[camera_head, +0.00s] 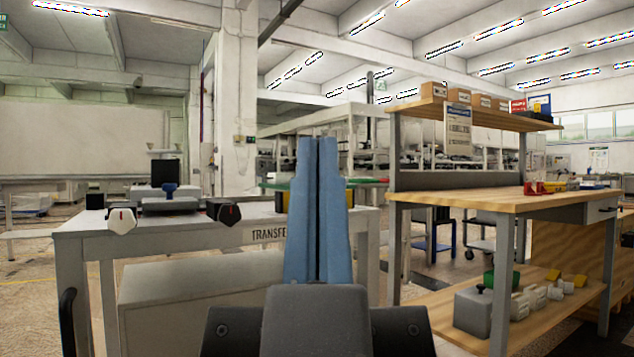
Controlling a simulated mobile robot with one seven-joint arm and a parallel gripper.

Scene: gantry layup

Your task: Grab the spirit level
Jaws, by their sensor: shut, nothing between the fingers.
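My gripper (320,145) is in the lower middle of the head view, its two blue fingers upright and together with nothing between them. No spirit level shows clearly. A yellow and black object (281,201) shows just left of the fingers, on or behind the white cart marked TRANSFER (225,228). It is partly hidden by the fingers, and I cannot tell whether it is the spirit level. My gripper appears in front of the cart and apart from that object.
A wooden workbench (475,199) stands at right, with red items (534,188) on top and several small blocks on its lower shelf (550,312). A pillar (235,110) rises behind. Floor shows at left.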

